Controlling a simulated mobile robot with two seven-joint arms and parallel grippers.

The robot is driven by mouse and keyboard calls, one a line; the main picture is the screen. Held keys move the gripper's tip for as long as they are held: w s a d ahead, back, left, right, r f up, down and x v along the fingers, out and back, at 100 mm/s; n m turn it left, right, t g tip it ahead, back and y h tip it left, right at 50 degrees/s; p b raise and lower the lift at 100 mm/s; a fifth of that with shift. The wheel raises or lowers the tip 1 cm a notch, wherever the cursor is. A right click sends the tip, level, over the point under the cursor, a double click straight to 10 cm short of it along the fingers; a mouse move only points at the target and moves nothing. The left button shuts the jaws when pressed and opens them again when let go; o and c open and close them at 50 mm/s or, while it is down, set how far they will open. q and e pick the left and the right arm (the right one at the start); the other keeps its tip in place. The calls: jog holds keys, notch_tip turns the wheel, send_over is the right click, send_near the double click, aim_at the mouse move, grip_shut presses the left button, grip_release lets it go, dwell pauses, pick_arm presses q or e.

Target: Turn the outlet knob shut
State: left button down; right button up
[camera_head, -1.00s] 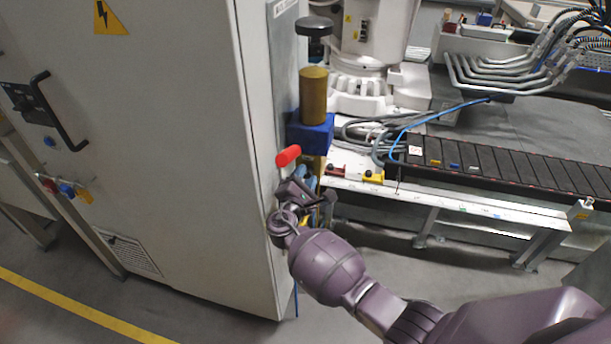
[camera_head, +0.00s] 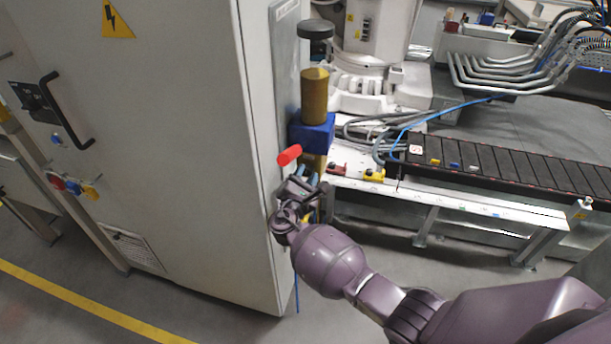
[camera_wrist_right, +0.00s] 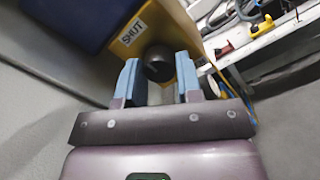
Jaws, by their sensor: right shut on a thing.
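The outlet knob (camera_wrist_right: 158,63) is dark and round in the right wrist view. It sits between the two blue fingers of my right gripper (camera_wrist_right: 156,78), which is shut on it. Behind it is a yellow plate (camera_wrist_right: 143,22) with a label reading SHUT (camera_wrist_right: 132,33). In the head view my right gripper (camera_head: 308,183) is beside the cabinet edge, below a red handle (camera_head: 289,155) and a blue block (camera_head: 313,133); the knob is hidden there. I cannot read the knob's angle. My left gripper is not in view.
A grey cabinet (camera_head: 190,190) stands close on the left. A brass cylinder (camera_head: 314,97) stands on the blue block, below a black round top (camera_head: 314,29). A white bench (camera_head: 470,207) with cables is on the right. Floor is clear between.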

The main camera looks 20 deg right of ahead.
jog(key=o, duration=0.9)
jog(key=shift+o, duration=0.2)
jog(key=v, duration=1)
jog(key=shift+s+a+p, duration=0.2)
jog(key=shift+s+p, duration=0.15)
jog(key=s+d+f+m+g+y, duration=0.3)
jog(key=s+d+f+m, duration=0.15)
jog(key=s+f, duration=0.25)
jog(key=s+d+f+m+g+y, duration=0.2)
jog(key=s+d+f+m+y, duration=0.15)
jog(key=s+f+m, duration=0.35)
jog(key=s+d+r+m+y, duration=0.2)
jog(key=s+m, duration=0.3)
jog(key=s, duration=0.2)
jog(key=s+d+r+m+y, duration=0.2)
jog(key=s+m, duration=0.3)
jog(key=s, duration=0.3)
jog(key=shift+d+r, duration=0.7)
jog(key=shift+d, duration=0.05)
